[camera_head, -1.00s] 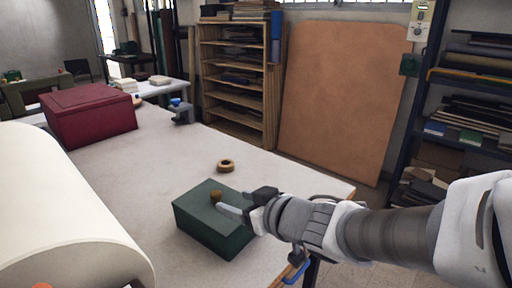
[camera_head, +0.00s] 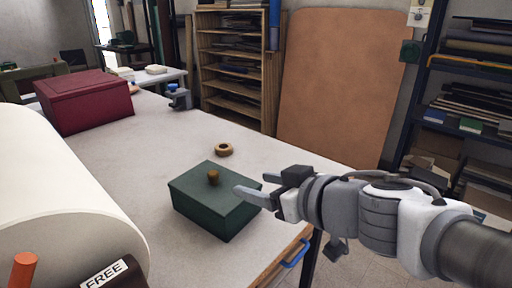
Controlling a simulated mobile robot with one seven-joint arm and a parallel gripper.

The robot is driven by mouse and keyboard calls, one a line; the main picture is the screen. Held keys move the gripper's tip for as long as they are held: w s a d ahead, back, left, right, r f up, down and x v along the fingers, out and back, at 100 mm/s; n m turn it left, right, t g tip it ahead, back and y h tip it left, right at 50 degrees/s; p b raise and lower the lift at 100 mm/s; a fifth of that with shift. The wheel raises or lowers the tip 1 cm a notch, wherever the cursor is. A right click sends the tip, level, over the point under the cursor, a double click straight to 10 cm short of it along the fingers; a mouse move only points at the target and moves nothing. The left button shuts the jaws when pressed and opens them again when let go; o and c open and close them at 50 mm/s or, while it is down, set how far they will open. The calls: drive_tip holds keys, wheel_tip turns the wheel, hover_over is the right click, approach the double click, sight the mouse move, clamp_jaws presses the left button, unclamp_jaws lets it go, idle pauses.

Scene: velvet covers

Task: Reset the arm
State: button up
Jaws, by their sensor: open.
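My gripper (camera_head: 253,187) is open and empty, its fingers pointing left. It is at the right side of a dark green box (camera_head: 207,215) on the table. The box's lid carries a small brown knob (camera_head: 213,178). In the picture there is a gap between the fingertips and the knob. One finger overlaps the box's right part in the picture; I cannot tell whether it touches. My arm reaches in from the right edge.
The box stands on a pale table (camera_head: 160,150). A tape roll (camera_head: 224,149) lies behind it. A dark red box (camera_head: 84,102) is at the back left, a large white roll (camera_head: 60,200) at the left. A blue clamp (camera_head: 290,252) is on the front edge.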

drive_tip(key=w+d+r+m+t+h, duration=0.1)
drive_tip(key=w+d+m+t+h, duration=0.1)
drive_tip(key=d+m+h, duration=0.95)
drive_tip(key=s+d+f+n+g+y, duration=0.1)
drive_tip(key=s+f+n+g, duration=0.1)
drive_tip(key=s+f+g, duration=0.3)
drive_tip(key=s+f+n+g+y, duration=0.2)
drive_tip(key=s, duration=0.6)
wheel_tip(320, 180, up, 16)
drive_tip(key=p, duration=1.5)
drive_tip(key=shift+w+d+f+p, duration=0.15)
drive_tip(key=shift+f+p, duration=0.1)
drive_tip(key=shift+p, duration=0.05)
